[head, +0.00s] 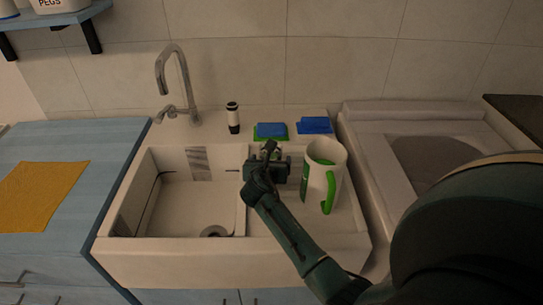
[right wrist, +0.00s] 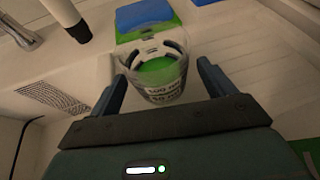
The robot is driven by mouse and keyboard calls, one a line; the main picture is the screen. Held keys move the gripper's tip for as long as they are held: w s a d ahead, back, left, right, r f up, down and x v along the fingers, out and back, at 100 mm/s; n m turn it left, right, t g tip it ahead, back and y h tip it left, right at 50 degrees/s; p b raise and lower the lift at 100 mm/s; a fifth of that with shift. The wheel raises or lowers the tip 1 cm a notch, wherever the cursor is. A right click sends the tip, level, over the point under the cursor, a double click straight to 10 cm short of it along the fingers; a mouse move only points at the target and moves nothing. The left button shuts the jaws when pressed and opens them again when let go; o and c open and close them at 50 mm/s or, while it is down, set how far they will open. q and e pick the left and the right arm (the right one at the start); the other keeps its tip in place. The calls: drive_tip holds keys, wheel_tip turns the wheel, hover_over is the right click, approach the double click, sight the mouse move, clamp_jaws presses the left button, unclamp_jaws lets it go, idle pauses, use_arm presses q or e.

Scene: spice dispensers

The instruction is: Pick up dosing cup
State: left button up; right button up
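The dosing cup (right wrist: 160,88) is a small clear cup with a green inside and dark printed markings. It stands upright at the sink in the right wrist view. My right gripper (right wrist: 163,70) is open, with one finger on each side of the cup; a gap shows at the right finger, and contact at the left finger is unclear. In the head view my right gripper (head: 268,166) is over the right part of the sink unit and hides most or all of the cup. My left gripper is in neither view.
A white-and-green jug (head: 312,190) stands close right of the gripper. Blue-and-green sponges (head: 270,130) lie behind it, with a black-and-white bottle (head: 233,118) and tap (head: 183,85) to the left. The sink basin (head: 185,205) is empty. A yellow cloth (head: 38,195) lies on the blue counter.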

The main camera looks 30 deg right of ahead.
drive_tip(key=c, duration=1)
drive_tip(key=shift+c, duration=0.5)
drive_tip(key=shift+r, duration=0.15)
